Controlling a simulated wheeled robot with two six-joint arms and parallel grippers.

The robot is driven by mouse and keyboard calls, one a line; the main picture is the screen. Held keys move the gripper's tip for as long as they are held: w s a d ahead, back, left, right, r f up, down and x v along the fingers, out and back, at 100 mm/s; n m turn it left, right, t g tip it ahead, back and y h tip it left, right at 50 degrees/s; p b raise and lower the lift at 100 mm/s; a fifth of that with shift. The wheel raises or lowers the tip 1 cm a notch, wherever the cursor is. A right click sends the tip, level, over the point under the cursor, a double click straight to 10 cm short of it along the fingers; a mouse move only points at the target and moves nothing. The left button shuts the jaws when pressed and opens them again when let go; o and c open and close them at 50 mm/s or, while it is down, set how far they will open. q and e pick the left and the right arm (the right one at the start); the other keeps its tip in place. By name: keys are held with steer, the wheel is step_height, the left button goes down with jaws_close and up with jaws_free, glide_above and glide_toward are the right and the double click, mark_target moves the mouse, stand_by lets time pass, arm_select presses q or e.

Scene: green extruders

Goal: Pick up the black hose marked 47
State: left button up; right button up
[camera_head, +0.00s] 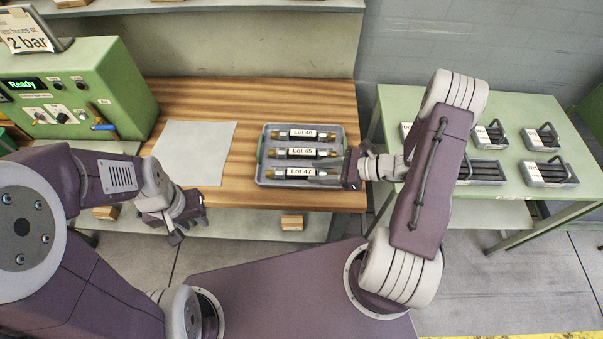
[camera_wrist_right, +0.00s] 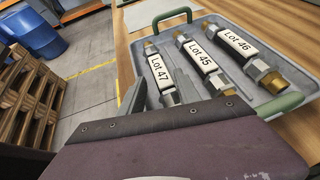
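The black hose marked Lot 47 (camera_head: 299,172) lies in the grey tray (camera_head: 264,150), in the row nearest me, with brass end fittings. It also shows in the right wrist view (camera_wrist_right: 160,68), leftmost of the three hoses. My right gripper (camera_head: 338,172) is at the tray's right side by this hose. In the right wrist view its fingers (camera_wrist_right: 160,82) are apart, one on each side of the hose's near end. Whether they touch it I cannot tell. My left gripper (camera_head: 186,228) hangs empty before the table's front edge, its fingers apart.
Hoses Lot 45 (camera_head: 301,153) and Lot 46 (camera_head: 303,134) lie parallel in the same tray, close by. A pale sheet (camera_head: 195,152) lies left of the tray. A green control box (camera_head: 85,90) stands further left. A green table (camera_head: 510,110) with small trays is at right.

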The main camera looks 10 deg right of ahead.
mark_target(304, 172)
steer(key=x, duration=0.4)
steer(key=shift+w+a, duration=0.15)
steer(key=shift+a, duration=0.15)
steer(key=shift+d, duration=0.1)
jaws_close()
steer(key=shift+r, duration=0.45)
steer(key=r, duration=0.2)
steer(key=d+r, duration=0.1)
steer(key=shift+s+r, duration=0.35)
steer(key=shift+r, duration=0.05)
steer(key=s+d+r, duration=0.6)
steer(key=s+d, duration=0.1)
steer(key=s, duration=0.1)
steer(key=shift+r, duration=0.15)
